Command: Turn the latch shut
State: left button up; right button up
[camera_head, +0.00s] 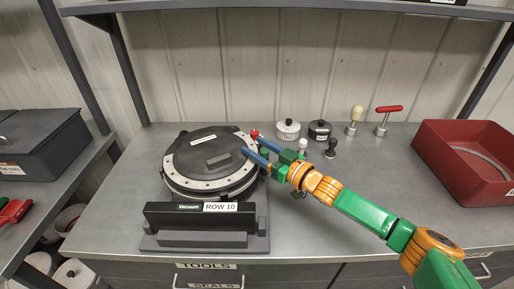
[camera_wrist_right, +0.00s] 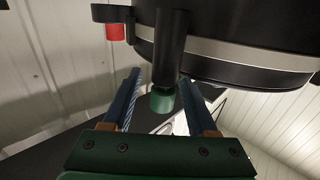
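The round black seed meter (camera_head: 212,160) with a pale dotted rim stands on a dark base behind the "ROW 10" plate. A red knob (camera_head: 254,133) sits at its right edge; a red piece on a dark arm also shows in the right wrist view (camera_wrist_right: 115,33). My right gripper (camera_head: 253,145) is open at the meter's right side, its two blue fingers pointing at the rim. In the right wrist view a black post with a green end (camera_wrist_right: 163,100) hangs between the spread fingers (camera_wrist_right: 160,82), with gaps beside it. Which part is the latch is unclear. My left gripper is out of view.
Two small lidded pots (camera_head: 287,130) (camera_head: 319,131) and several handled tools (camera_head: 354,120) stand behind my right arm. A red bin (camera_head: 466,150) is at the right of the bench (camera_head: 330,228). A shelf runs overhead. The front middle is clear.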

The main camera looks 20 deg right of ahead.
jog(key=shift+s+d+f, duration=0.1)
jog(key=shift+s, duration=0.1)
jog(key=b+v, duration=0.1)
jog(key=v, duration=0.5)
jog(key=shift+s, duration=0.3)
jog(key=shift+d, duration=0.15)
